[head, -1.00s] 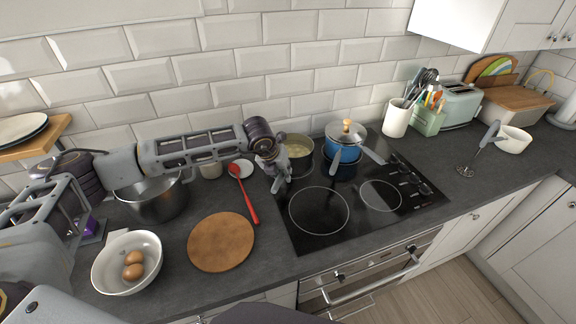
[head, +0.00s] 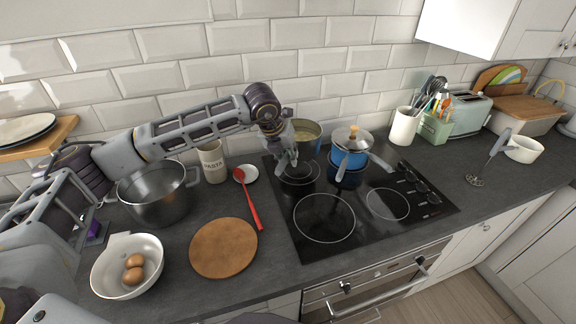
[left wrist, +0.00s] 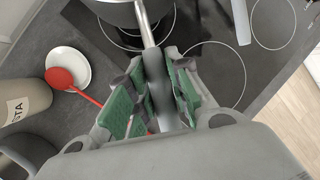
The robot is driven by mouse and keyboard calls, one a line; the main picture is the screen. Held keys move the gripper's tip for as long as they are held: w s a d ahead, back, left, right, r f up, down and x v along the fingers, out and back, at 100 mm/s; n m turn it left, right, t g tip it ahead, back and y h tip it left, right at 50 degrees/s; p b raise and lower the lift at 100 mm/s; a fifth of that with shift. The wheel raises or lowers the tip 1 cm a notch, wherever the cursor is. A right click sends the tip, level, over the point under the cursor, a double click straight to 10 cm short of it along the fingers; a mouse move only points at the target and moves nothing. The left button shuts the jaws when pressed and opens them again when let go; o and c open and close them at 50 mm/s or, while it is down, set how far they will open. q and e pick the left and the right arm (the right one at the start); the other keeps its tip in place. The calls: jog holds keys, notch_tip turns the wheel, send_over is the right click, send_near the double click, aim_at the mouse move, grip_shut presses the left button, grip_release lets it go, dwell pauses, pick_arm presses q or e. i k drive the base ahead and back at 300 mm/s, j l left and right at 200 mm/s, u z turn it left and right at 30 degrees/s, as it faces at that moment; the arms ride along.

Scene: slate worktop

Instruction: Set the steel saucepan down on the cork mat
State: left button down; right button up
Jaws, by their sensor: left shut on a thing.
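The steel saucepan (head: 306,131) is off the hob, held in the air above its back left ring. It holds something pale yellow. My left gripper (head: 288,160) is shut on its handle. In the left wrist view the handle (left wrist: 148,32) runs between the green pads of my left gripper (left wrist: 155,88), and the steel pan (left wrist: 112,13) shows at the top edge, cut off. The round brown cork mat (head: 223,247) lies bare on the worktop, left of the hob and nearer the front. My right gripper is not in view.
A blue lidded pot (head: 350,160) stands on the hob (head: 345,205), close right of the saucepan. A red spoon (head: 250,200) on a white saucer (head: 251,172) lies between hob and mat.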

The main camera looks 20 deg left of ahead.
aim_at(227, 274)
jog(key=k+l+u, duration=0.1)
jog(key=l+u, duration=0.2)
jog(key=k+l+u, duration=0.15)
jog(key=l+u, duration=0.15)
jog(key=l, duration=0.2)
jog(key=k+l+u, duration=0.15)
jog(key=l+u, duration=0.15)
jog(key=k+l+u, duration=0.3)
jog(key=i+l, duration=0.1)
jog(key=l, duration=0.05)
